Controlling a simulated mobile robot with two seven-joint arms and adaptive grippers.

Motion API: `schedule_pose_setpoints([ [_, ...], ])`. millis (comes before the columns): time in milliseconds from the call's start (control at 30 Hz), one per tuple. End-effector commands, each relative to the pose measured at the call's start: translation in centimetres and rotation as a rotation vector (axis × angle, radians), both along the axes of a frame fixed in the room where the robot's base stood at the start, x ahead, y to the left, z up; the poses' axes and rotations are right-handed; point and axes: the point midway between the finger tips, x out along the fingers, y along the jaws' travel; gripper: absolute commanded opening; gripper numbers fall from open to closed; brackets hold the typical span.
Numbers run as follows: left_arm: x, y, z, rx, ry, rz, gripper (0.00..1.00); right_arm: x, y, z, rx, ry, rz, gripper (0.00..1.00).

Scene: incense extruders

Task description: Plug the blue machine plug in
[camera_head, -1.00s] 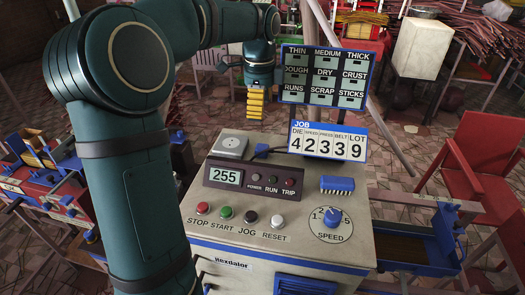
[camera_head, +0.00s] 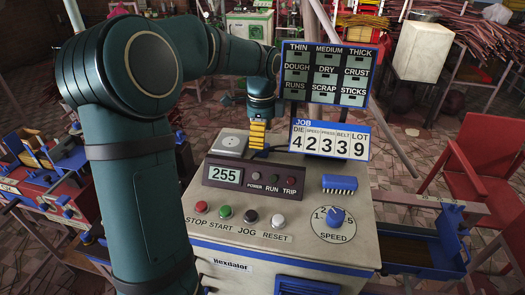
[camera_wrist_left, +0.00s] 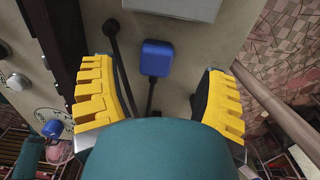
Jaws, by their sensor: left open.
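The blue plug (camera_wrist_left: 157,57) lies on top of the cream machine, with its dark cable running from it. In the left wrist view it sits between the lines of my two yellow fingers, a little beyond their tips, and touches neither. In the head view my left gripper (camera_head: 257,136) hides most of it. My left gripper also shows in the left wrist view (camera_wrist_left: 157,95), open and empty. The grey socket box (camera_head: 231,141) is just left of the gripper in the head view; its edge shows at the top of the wrist view (camera_wrist_left: 175,8). My right gripper is out of view.
The job sign (camera_head: 329,140) and the label board (camera_head: 326,74) stand close right of the gripper. A display panel (camera_head: 254,181) reading 255 and several buttons are in front. A black cord (camera_wrist_left: 112,40) runs beside the plug.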

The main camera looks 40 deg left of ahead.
Motion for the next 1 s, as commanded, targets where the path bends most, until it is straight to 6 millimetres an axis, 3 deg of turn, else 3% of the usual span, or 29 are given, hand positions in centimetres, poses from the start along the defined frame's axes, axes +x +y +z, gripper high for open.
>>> schedule_pose_setpoints([
  [100, -0.2, -0.5, -2.2, -0.001, 0.003, -0.002, 0.73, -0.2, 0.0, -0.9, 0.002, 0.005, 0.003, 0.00],
  [233, -0.2, -0.5, -3.6, 0.000, 0.002, -0.001, 0.73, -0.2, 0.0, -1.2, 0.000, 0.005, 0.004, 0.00],
  [667, -0.2, -0.5, -3.9, 0.000, 0.001, 0.000, 0.73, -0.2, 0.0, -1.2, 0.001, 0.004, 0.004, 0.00],
  [700, -0.2, -0.5, -3.9, 0.000, 0.001, 0.000, 0.67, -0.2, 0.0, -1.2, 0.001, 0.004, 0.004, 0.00],
  [867, -0.2, -0.5, -3.9, 0.000, 0.001, 0.000, 0.11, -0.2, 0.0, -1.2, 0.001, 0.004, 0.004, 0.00],
  [900, -0.2, -0.5, -3.9, 0.000, 0.001, 0.000, 0.06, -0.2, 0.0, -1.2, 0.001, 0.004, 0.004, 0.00],
  [1000, -0.2, -0.5, -4.0, 0.000, 0.001, 0.000, 0.05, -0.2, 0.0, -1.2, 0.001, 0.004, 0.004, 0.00],
])
